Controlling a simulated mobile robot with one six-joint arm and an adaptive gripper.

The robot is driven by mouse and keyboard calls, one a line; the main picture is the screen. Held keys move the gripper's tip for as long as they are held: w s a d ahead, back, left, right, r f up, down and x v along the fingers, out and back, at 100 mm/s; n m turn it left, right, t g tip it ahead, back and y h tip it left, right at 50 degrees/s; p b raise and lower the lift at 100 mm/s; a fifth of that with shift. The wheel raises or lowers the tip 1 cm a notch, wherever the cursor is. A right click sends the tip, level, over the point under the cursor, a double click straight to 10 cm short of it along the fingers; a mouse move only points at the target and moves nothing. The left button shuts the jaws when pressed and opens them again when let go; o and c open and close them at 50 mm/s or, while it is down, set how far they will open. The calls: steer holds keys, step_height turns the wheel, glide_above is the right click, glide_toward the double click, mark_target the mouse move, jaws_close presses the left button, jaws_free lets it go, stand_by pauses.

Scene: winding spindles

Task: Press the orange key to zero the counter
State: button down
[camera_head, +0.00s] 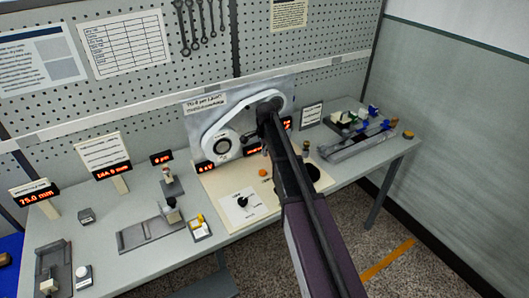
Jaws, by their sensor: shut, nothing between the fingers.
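A small round orange key (263,172) sits on the cream base plate of the winding machine (222,185), near the middle of the bench. My dark arm reaches in from the bottom right and crosses in front of the machine. My gripper (265,151) seems to point down just above and behind the orange key, small and partly hidden by my arm; I see no object in it. I cannot tell whether its tips touch the key. Red-lit counter displays (206,168) show on the machine's front, partly covered by my arm.
A white dial panel (243,203) lies left of my arm. A yellow-topped box (199,226) and a grey slide fixture (150,233) stand further left. A grey rail fixture with blue parts (358,139) is at the right. The pegboard (330,45) closes off the back.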

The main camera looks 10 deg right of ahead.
steer(key=shift+r+p, duration=1.2)
steer(key=shift+r, duration=0.35)
steer(key=shift+s, duration=0.1)
steer(key=s+a+n, duration=0.1)
steer(key=s+n, duration=1.3)
steer(key=s, duration=1.4)
steer(key=shift+s+a+f, duration=0.25)
steer(key=shift+a, duration=0.05)
